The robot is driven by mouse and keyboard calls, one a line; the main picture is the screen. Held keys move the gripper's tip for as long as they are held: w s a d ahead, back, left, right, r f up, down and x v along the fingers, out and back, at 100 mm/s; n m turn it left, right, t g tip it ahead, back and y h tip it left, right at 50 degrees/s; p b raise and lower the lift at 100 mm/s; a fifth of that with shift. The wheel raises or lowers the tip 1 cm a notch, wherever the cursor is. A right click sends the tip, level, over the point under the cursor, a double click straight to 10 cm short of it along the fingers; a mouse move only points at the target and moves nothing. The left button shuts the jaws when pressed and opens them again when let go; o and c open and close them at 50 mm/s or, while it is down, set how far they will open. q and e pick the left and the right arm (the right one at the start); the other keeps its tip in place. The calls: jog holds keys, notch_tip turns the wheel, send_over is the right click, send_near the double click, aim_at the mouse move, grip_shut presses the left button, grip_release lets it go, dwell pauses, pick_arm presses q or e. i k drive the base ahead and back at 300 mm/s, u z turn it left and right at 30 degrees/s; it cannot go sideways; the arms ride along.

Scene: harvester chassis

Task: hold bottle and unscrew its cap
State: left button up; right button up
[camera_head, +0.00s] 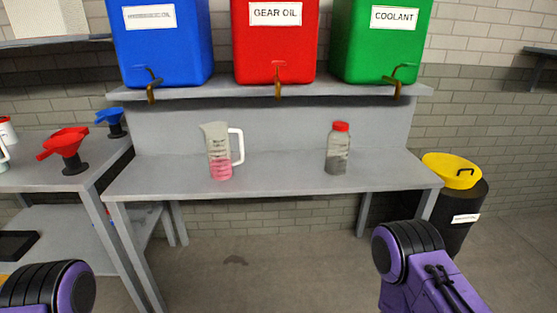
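A clear bottle (337,158) with a red cap (341,127) stands upright on the right part of the grey workbench (270,185). It looks partly filled with something grey. The cap sits on top of the bottle. My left arm shows at the bottom left corner and my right arm at the bottom right, both below and in front of the bench, apart from the bottle. Neither gripper's fingers are in the picture.
A measuring jug (220,158) with pink liquid stands left of the bottle. Blue (160,45), red (275,45) and green (380,45) tanks with taps sit on the shelf above. Funnels (68,148) are on the left table. A yellow-lidded bin (452,171) stands at right.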

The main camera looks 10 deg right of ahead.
aim_at(339, 142)
jog(key=u, duration=0.5)
jog(key=i, duration=0.95)
jog(key=z, duration=0.7)
